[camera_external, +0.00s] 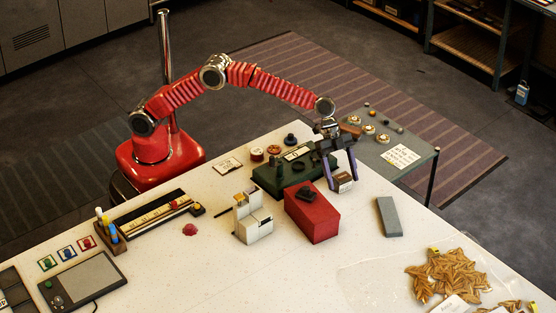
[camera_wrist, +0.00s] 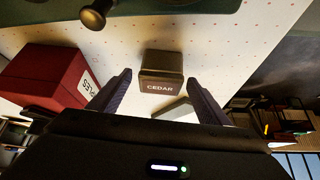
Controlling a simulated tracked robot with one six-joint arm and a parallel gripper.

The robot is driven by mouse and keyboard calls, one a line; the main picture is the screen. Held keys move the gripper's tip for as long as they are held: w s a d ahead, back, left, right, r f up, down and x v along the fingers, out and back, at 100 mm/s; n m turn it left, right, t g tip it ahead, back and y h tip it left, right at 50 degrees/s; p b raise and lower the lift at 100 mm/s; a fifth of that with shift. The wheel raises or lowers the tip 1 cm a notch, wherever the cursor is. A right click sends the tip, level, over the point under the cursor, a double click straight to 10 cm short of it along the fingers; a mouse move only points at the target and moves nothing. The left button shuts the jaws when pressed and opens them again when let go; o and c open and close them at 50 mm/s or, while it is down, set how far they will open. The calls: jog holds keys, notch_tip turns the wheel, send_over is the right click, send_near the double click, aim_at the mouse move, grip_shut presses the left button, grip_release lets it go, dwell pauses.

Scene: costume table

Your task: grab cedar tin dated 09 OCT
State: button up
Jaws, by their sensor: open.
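A small dark brown tin (camera_wrist: 161,65) labelled CEDAR stands on the white table in the wrist view. No date on it can be read. In the external view a small brown tin with a pale label (camera_external: 343,183) stands at the fingertips, right of the red box. My gripper (camera_wrist: 159,78) is open, its two dark fingers apart, with the tin ahead between them and a gap on each side. In the external view my gripper (camera_external: 341,176) points down over the tin, whose upper part is partly hidden by the fingers.
A red box (camera_external: 313,213) with a dark object on top stands close left of the tin. A dark green case (camera_external: 268,180) is behind it. A grey block (camera_external: 389,216) lies to the right. The white table (camera_external: 350,230) is clear in front of the tin.

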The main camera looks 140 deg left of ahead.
jog(key=shift+w+f, duration=0.15)
jog(key=shift+c, duration=0.5)
jog(key=c, duration=1.1)
